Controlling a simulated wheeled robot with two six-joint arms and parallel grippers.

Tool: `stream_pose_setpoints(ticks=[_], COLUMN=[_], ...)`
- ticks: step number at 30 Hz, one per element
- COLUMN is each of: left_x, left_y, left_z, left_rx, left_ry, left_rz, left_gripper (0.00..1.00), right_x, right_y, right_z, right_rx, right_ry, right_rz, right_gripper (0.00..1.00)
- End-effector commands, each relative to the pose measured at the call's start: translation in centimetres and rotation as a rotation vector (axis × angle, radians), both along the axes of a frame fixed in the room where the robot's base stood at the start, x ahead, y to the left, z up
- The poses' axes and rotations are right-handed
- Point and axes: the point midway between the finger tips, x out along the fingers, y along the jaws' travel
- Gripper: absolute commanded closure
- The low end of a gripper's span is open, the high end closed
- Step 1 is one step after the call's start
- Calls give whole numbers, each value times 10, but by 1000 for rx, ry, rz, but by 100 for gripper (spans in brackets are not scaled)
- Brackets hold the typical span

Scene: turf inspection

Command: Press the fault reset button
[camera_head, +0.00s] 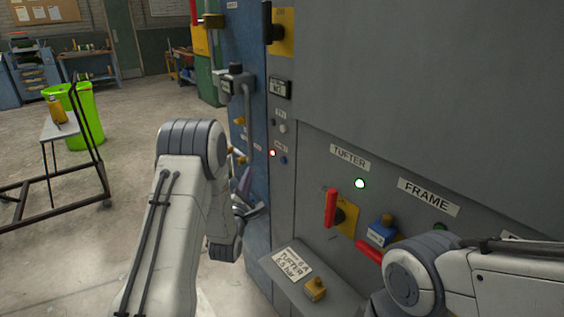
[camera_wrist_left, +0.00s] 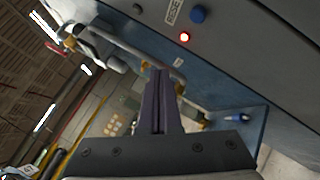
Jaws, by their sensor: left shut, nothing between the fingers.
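The blue reset button (camera_head: 283,160) is on the grey cabinet's narrow left panel, beside a lit red lamp (camera_head: 272,152). In the left wrist view the blue button (camera_wrist_left: 198,14) is near the top edge, next to a label that reads "RESE" as far as it shows, with the red lamp (camera_wrist_left: 184,37) below it. My left gripper (camera_head: 246,178) is left of and below the button, apart from it. Its dark fingers (camera_wrist_left: 160,73) are shut and empty, pointing up in the wrist view. My right arm enters at lower right; its gripper is out of view.
A red handle (camera_head: 331,208) and a blue padlock (camera_head: 381,232) are on the cabinet front. A ledge with a tag (camera_head: 287,263) juts out below. Pipes and valves (camera_head: 248,115) run along the blue side. A cart (camera_head: 60,130) and a green bin (camera_head: 85,112) stand left on open floor.

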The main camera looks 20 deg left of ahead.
Motion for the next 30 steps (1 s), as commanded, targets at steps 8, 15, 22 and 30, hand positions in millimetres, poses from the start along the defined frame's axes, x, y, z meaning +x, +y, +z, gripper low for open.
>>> stream_pose_setpoints(ticks=[8,15,22,30], left_x=[19,46,64,69], left_y=[-16,-37,-51,-54], left_z=[1,1,-1,0], left_rx=[2,1,1,2], left_ry=[-1,0,0,1], left_rz=[-4,-2,-1,0], left_gripper=[100,100,100,100], right_x=[0,0,0,0], right_y=[0,0,0,0], right_z=[5,9,0,-1], right_rx=[0,0,0,0], right_ry=[0,0,0,0], right_rz=[0,0,0,0], right_gripper=[6,6,6,6])
